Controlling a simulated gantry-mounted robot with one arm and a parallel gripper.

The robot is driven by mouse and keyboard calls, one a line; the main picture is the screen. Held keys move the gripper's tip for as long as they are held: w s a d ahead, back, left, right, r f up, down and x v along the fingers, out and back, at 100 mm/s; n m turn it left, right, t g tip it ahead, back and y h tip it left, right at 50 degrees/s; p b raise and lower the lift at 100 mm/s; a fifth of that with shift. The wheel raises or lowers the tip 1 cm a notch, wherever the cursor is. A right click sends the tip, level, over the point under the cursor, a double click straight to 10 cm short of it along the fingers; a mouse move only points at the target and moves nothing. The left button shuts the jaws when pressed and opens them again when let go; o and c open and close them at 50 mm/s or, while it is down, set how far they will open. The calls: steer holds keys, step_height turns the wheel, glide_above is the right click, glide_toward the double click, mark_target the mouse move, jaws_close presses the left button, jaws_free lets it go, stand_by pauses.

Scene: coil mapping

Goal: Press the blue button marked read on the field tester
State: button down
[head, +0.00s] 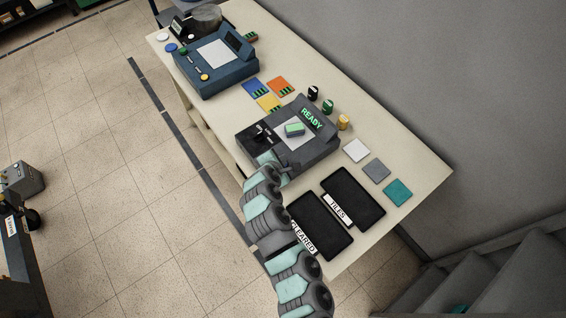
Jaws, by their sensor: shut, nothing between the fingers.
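A dark grey tester with a green READY display (311,118) stands near the middle of the table. I take it for the field tester, but its name is not legible. A small green and white piece (295,129) lies on its top plate. My arm reaches up from the bottom, and my gripper (260,137), dark and small, is shut and empty over the left front part of the tester. I cannot tell whether it touches. The blue button and its read marking do not show; my gripper and wrist cover part of that front area.
A blue device (215,60) stands at the table's far left. Blue, orange and yellow cards (269,103) lie between the devices. Several small jars line the back. White, grey and teal tiles (398,192) lie right. Two black trays, TILES (356,194) and CLEARED (318,228), are in front.

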stand_by(0.8)
steer(key=shift+f, duration=0.45)
steer(key=shift+f+b, duration=0.35)
steer(key=shift+b, duration=0.05)
stand_by(0.4)
steer(key=shift+r, duration=0.15)
steer(key=shift+r+p, duration=0.65)
steer(key=shift+r+p, duration=1.8)
steer(key=shift+r, duration=0.8)
steer(key=shift+f, duration=0.1)
